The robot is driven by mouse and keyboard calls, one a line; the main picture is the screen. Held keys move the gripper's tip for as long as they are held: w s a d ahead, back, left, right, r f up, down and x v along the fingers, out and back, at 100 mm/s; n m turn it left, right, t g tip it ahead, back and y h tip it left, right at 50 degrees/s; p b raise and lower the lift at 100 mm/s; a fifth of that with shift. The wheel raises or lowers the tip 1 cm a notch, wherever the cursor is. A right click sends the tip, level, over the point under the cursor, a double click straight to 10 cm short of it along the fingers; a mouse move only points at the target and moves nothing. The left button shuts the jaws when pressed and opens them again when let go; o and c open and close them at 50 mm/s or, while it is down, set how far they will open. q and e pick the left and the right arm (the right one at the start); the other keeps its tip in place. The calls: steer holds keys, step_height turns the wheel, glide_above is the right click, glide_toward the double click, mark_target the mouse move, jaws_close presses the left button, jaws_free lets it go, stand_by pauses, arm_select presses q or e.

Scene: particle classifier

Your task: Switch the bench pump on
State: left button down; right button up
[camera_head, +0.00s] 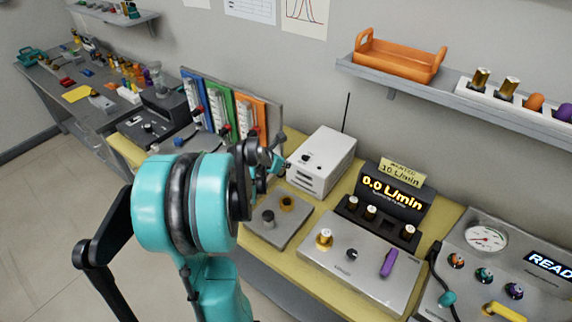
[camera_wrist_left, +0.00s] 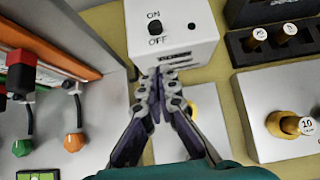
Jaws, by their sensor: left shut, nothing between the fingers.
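The bench pump is a white box (camera_head: 322,150) at the back of the yellow bench; it also shows in the left wrist view (camera_wrist_left: 185,28). Its round black switch (camera_wrist_left: 156,27) sits between the printed words ON and OFF. I cannot tell which way the switch is tipped. My left gripper (camera_wrist_left: 158,76) is shut and empty, its fingertips at the near edge of the pump, just below the switch in the wrist view. In the head view the left gripper (camera_head: 279,164) is beside the pump's left side. My right gripper is out of view.
A dark display (camera_head: 393,190) right of the pump reads 0.0 L/min. A grey panel (camera_head: 350,272) with a brass knob and purple lever stands in front. Coloured upright panels (camera_head: 235,105) stand close on the left. A thin black rod (camera_head: 346,113) rises behind the pump.

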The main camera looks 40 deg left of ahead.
mark_target(304, 160)
arm_select(q)
steer(key=b+x, duration=0.1)
steer(key=x, duration=0.5)
steer(key=shift+f+b, duration=0.25)
steer(key=shift+b, duration=0.15)
steer(key=w, duration=0.3)
steer(key=shift+w+a+f+b, duration=0.15)
steer(key=shift+w+b, duration=0.1)
steer(key=shift+b, duration=0.15)
steer(key=shift+w+a, duration=0.1)
steer(key=shift+w, duration=0.35)
